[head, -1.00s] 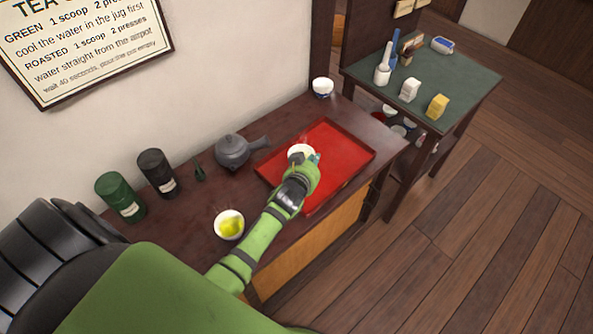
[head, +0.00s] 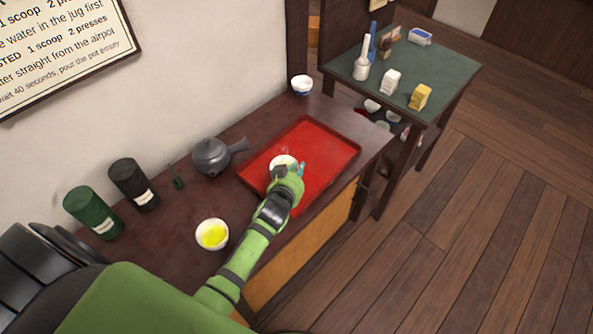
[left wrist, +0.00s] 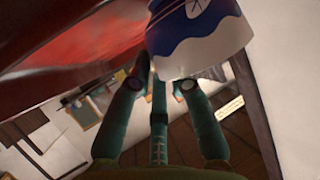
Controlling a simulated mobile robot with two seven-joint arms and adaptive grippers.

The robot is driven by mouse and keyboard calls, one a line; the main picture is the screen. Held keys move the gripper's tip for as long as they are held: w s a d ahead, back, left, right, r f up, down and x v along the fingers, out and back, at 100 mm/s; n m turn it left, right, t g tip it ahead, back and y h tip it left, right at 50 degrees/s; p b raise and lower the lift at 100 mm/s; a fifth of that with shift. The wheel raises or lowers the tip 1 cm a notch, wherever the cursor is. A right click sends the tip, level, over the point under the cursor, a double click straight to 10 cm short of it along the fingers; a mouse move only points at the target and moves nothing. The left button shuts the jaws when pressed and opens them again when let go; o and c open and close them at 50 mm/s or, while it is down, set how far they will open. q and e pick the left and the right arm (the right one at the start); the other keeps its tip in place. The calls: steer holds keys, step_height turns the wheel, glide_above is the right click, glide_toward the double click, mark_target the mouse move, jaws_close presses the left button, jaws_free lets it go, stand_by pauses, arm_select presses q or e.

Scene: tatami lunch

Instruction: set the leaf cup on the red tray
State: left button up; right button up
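A white cup (head: 282,163) is at the tips of my left gripper (head: 288,173), over the near left part of the red tray (head: 325,147). In the left wrist view the cup (left wrist: 198,42) is white with a blue band and a pale leaf-like mark. The left gripper's fingers (left wrist: 160,82) are closed against it, their tips partly hidden behind it. The tray (left wrist: 75,65) fills the upper left there. I cannot tell whether the cup's base touches the tray. My right gripper is not in view.
A blue-white cup (head: 301,85) stands behind. The tray's right side is clear.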

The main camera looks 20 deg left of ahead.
arm_select(q)
steer(key=shift+r, duration=0.1)
steer(key=shift+s+r, duration=0.1)
steer(key=v, duration=1.1)
steer(key=shift+s+r, duration=0.1)
steer(key=shift+s, duration=0.3)
